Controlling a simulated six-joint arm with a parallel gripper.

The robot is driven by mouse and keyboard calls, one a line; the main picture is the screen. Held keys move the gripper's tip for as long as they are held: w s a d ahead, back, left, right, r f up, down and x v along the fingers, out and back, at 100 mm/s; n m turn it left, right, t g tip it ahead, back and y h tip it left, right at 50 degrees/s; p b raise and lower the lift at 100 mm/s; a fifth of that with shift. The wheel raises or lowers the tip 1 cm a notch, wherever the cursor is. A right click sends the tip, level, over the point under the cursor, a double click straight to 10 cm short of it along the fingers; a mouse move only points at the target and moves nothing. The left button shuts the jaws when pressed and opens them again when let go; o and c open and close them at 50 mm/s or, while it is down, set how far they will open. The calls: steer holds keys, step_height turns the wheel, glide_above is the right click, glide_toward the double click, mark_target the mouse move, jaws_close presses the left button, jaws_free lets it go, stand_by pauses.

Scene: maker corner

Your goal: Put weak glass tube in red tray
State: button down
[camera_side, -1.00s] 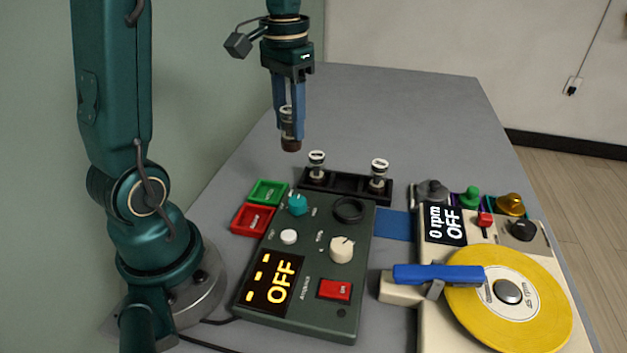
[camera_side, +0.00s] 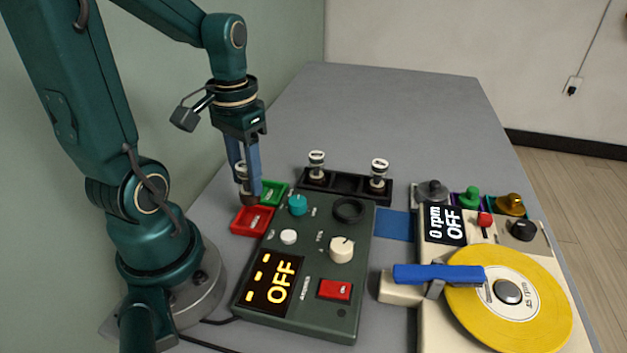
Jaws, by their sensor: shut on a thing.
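My gripper (camera_side: 248,180) is shut on a glass tube (camera_side: 241,171) with a dark brown base, held upright with its base pointing down. The tube is over the area of the red tray (camera_side: 243,229) and green tray (camera_side: 263,203), at the left of the tester. Its base overlaps the red tray's back edge in the picture; I cannot tell how far above the tray it is. The red tray looks empty apart from its label. Two other glass tubes, one left (camera_side: 317,163) and one right (camera_side: 379,170), stand in the black rack (camera_side: 347,184).
A dark green tester (camera_side: 301,254) reading OFF stands just right of the red tray. A turntable (camera_side: 547,284) with a yellow record and a blue-topped arm (camera_side: 438,273) is at the right. Several coloured knobs stand behind it. The back of the table (camera_side: 390,110) is clear.

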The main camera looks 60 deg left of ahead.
mark_target(251, 198)
steer(key=shift+f, duration=2.3)
steer(key=shift+f, duration=0.5)
steer(key=shift+c, duration=1.9)
jaws_free()
steer(key=shift+r, duration=0.15)
steer(key=shift+r, duration=3.4)
steer(key=d+r+m+t, duration=0.3)
steer(key=d+r+t, duration=0.2)
steer(key=d, duration=0.5)
steer(key=shift+w+d+r+m+t, duration=0.15)
steer(key=shift+d+r+m+t, duration=0.15)
steer(key=shift+m, duration=0.1)
